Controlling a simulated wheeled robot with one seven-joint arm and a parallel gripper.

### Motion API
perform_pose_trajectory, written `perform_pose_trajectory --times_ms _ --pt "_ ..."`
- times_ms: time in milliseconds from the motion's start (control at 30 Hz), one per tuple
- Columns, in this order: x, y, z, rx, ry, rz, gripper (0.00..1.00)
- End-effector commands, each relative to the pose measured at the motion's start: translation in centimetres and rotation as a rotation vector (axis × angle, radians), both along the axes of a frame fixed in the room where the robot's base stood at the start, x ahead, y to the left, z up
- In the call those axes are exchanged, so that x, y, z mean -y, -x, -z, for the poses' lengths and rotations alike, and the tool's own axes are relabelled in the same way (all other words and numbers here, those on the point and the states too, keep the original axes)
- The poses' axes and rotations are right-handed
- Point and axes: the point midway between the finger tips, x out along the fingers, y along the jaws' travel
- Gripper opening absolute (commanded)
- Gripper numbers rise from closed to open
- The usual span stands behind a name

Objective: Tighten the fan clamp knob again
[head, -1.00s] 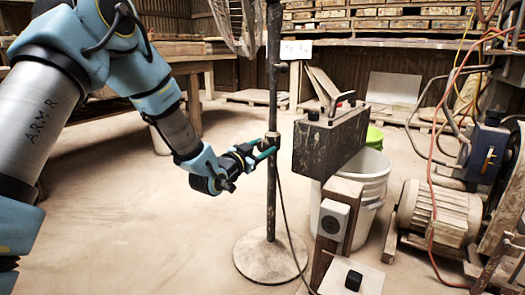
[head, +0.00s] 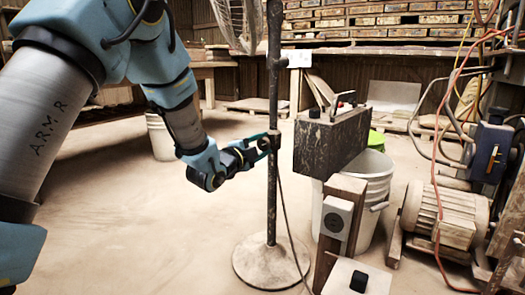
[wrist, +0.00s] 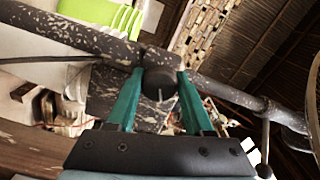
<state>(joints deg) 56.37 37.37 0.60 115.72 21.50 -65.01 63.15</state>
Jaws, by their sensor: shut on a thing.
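The fan stand's dark, paint-chipped pole (head: 272,190) rises from a round base (head: 262,268) in the head view. The clamp (head: 274,136) is partway up the pole. The black round clamp knob (wrist: 160,84) shows in the wrist view, with a pale line on its face. My gripper (head: 266,143) reaches the clamp from the left. In the wrist view my gripper (wrist: 159,78) has its two green fingers on either side of the knob, shut on it. The knob is hidden by the fingers in the head view. Part of the fan cage (head: 237,25) shows at the top.
A dark box on a post (head: 330,145) stands close right of the pole. White buckets (head: 372,185), a motor (head: 445,215) and hanging cables are farther right. A cable (head: 286,215) runs down beside the pole. The floor left of the stand is open.

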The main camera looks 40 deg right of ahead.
Motion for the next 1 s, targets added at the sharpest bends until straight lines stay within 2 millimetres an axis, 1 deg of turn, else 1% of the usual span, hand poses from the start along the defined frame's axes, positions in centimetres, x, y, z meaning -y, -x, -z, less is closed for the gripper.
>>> perform_pose_trajectory --times_ms 33,200,500,700,1000 --pt "-0.01 0.05 0.28 0.042 -0.012 0.0 0.0" --pt "-0.02 0.03 0.28 0.183 -0.05 0.0 0.0" --pt "-0.02 0.03 0.14 0.365 -0.098 0.001 0.0" --pt "-0.04 -0.01 0.09 0.428 -0.114 0.0 0.0" --pt "-0.05 -0.02 0.05 0.455 -0.122 0.0 0.0"
